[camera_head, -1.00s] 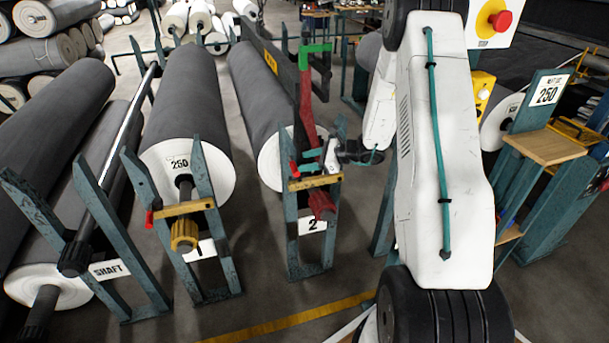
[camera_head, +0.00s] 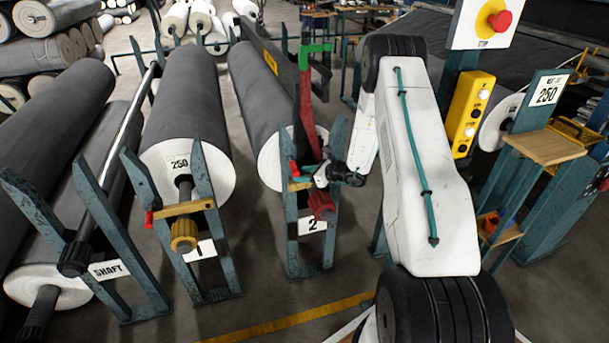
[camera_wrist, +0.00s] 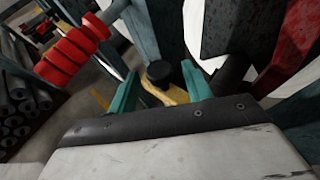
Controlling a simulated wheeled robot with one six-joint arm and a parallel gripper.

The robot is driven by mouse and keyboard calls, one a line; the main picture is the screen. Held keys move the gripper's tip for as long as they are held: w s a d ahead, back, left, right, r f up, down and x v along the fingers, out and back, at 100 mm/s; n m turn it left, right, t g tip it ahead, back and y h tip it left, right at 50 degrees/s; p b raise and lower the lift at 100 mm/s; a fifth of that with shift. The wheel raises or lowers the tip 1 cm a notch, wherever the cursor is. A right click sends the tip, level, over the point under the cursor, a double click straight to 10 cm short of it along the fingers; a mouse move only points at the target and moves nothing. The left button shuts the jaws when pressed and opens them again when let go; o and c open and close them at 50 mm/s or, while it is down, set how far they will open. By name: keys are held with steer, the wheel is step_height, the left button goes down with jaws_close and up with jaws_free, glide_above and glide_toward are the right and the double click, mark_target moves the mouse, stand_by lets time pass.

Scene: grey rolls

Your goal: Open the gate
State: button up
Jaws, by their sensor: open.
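Stand 2 (camera_head: 284,225) holds a grey roll with a white end. A yellow bar (camera_head: 295,186) crosses its top, partly hidden by my gripper (camera_head: 322,172). In the wrist view my gripper (camera_wrist: 158,82) is open, its two teal fingers on either side of a black knob (camera_wrist: 161,72) and the yellow bar (camera_wrist: 168,92). I cannot tell whether they touch. A red ribbed grip (camera_wrist: 72,52) shows at upper left in the wrist view. In the head view a red handle (camera_head: 294,168) is at the bar's left end.
A red upright with a green top (camera_head: 316,48) stands close beside my gripper. Stand 1 (camera_head: 212,235), with its own yellow bar (camera_head: 183,208), is to the left. A wooden-topped bench (camera_head: 545,146) is at right. Open floor with a yellow line (camera_head: 285,322) lies in front.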

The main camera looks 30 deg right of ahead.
jaws_close()
steer(key=shift+r, duration=0.1)
